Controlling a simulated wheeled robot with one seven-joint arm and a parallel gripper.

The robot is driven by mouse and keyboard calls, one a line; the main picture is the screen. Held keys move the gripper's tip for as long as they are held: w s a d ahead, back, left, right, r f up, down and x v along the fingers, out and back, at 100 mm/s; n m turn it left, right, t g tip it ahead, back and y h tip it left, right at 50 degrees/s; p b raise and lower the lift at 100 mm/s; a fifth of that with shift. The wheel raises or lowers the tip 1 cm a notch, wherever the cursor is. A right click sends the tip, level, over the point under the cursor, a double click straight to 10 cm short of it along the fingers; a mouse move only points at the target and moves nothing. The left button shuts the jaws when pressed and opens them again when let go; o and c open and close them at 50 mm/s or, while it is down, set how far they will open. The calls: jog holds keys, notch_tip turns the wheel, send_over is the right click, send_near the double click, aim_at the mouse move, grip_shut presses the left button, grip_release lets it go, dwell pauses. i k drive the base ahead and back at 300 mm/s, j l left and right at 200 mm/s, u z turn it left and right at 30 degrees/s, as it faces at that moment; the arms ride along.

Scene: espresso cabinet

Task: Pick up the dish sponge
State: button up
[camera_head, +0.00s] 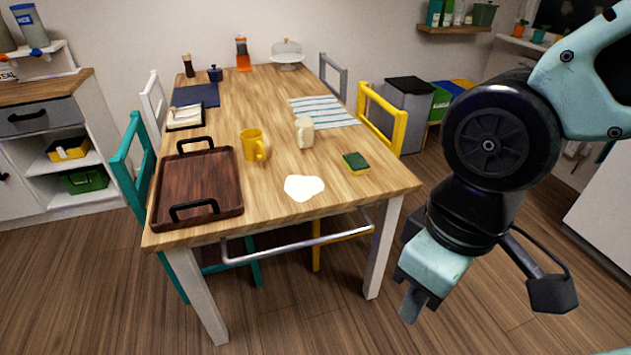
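The dish sponge (356,163) lies flat on the wooden table (270,120), near its right front edge. It has a dark green top and a yellow side. My gripper (410,306) hangs in front of the table's right front corner, lower than the tabletop and to the right of the table leg. It is apart from the sponge and points down. Its fingers are seen mostly from one side, so I cannot tell whether they are open or shut.
A white spill-like patch (304,187) lies left of the sponge. A cream mug (304,133), a yellow mug (252,145) and a dark wooden tray (198,187) stand further left. A yellow chair (398,125) stands at the table's right side. Tabletop around the sponge is clear.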

aim_at(356, 164)
jog(key=i+u, duration=0.2)
jog(key=i, duration=0.55)
jog(key=i+l+u, duration=0.2)
jog(key=i, duration=0.5)
jog(key=j, duration=0.1)
